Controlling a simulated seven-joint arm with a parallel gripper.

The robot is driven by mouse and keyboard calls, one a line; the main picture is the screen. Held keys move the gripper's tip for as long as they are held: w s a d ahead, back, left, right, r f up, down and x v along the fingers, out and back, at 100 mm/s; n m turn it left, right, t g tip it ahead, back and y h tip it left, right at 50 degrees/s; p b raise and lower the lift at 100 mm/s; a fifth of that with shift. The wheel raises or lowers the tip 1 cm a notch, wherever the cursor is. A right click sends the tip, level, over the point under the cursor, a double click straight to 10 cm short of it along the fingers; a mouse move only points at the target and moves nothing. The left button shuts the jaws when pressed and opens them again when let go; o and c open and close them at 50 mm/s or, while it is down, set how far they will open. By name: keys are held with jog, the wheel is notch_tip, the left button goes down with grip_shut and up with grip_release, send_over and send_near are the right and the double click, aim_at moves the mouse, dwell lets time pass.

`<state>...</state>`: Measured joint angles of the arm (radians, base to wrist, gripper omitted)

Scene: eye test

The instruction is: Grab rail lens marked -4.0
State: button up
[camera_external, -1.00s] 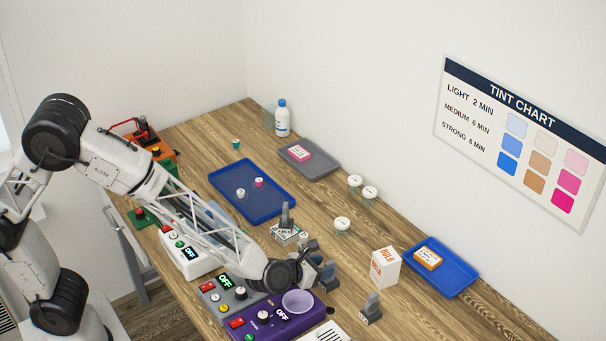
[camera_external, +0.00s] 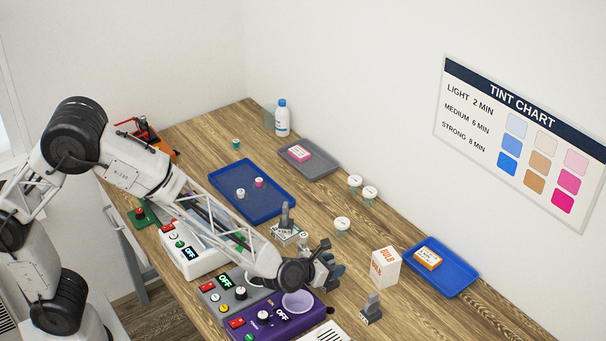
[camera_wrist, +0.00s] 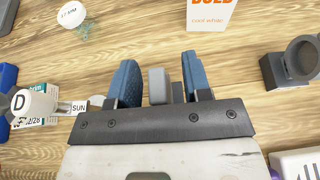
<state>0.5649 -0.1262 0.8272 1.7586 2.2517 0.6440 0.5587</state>
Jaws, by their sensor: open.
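No marking of -4.0 is readable in either view. A dark grey holder with a round ring on a block base (camera_wrist: 300,58) stands right of my gripper in the wrist view. It appears as the grey upright piece (camera_external: 371,308) near the table's front in the external view. Another grey upright piece (camera_external: 285,218) stands by a small white box, left of my gripper. My gripper (camera_external: 330,275) is over the table between them, its blue fingers (camera_wrist: 159,65) apart. A grey block (camera_wrist: 157,85) shows between the fingers; I cannot tell what it is.
A purple control box (camera_external: 272,322) with a clear cup (camera_external: 297,302) is close below my wrist. A white-lidded jar (camera_external: 342,224) stands behind. Bare wood lies between.

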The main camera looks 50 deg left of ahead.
grip_shut()
jog(key=shift+r, duration=0.1)
dwell(0.3)
jog(key=shift+r, duration=4.95)
